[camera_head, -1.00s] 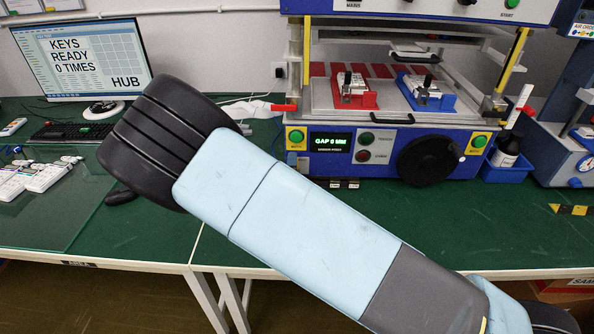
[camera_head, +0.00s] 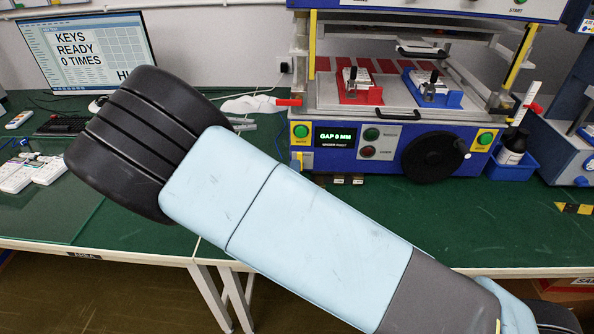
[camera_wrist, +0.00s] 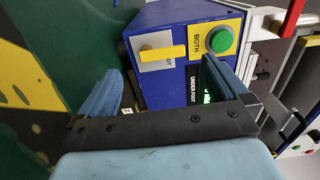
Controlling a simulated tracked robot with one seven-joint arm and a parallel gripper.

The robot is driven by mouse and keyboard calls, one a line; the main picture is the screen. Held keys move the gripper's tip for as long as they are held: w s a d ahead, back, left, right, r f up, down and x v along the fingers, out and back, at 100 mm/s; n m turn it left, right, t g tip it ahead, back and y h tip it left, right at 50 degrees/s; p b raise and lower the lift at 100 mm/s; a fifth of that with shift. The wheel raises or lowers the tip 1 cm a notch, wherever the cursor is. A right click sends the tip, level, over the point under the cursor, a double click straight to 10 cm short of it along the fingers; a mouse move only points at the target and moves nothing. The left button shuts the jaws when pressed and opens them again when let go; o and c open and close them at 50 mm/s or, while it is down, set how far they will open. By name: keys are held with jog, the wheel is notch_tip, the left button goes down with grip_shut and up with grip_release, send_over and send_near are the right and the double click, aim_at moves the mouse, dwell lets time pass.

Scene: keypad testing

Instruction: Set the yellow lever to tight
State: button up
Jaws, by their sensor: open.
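The yellow lever (camera_wrist: 163,54) is a flat bar on a pale plate on the blue press's side, seen in the wrist view. It lies nearly level in the picture, its right end by the yellow BOTH panel. The plate's lettering is mostly hidden, so I cannot read the setting. My gripper (camera_wrist: 160,66) is open, with one blue finger left of the lever and the other right of it, near the BOTH panel. Nothing is between the fingers that I can see held. In the head view, my arm hides the gripper; a small yellow piece (camera_head: 298,159) shows at the press's lower left corner.
The blue press (camera_head: 340,160) stands on the green bench (camera_head: 330,215). A green button (camera_wrist: 222,40) sits close to the right finger. A black handwheel (camera_head: 432,158) is on the press front. A monitor (camera_head: 90,50) and white keypads (camera_head: 30,172) are at left.

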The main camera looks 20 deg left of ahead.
jog(key=shift+v, duration=3.1)
jog(key=w+d+r+m+g+h, duration=0.2)
jog(key=d+r+m+g+h, duration=0.25)
jog(key=d+m, duration=0.55)
jog(key=w+d+r+m+g+h, duration=0.25)
jog(key=d+r+m+h, duration=0.35)
jog(key=d+m, duration=0.45)
jog(key=w+d+r+m+g+h, duration=0.1)
jog(key=d+r+m+g+h, duration=0.4)
jog(key=d+m, duration=0.5)
jog(key=s+d+r+m+g+y, duration=0.5)
jog(key=s+d+r+m, duration=0.4)
jog(key=m, duration=0.5)
jog(key=s+d+r+m+t+y, duration=0.1)
jog(key=s+r+m+t+y, duration=0.4)
jog(key=s+r+m, duration=0.3)
jog(key=shift+d+r+m+y, duration=0.35)
jog(key=shift+r+m+y, duration=0.3)
jog(key=shift+m, duration=1.5)
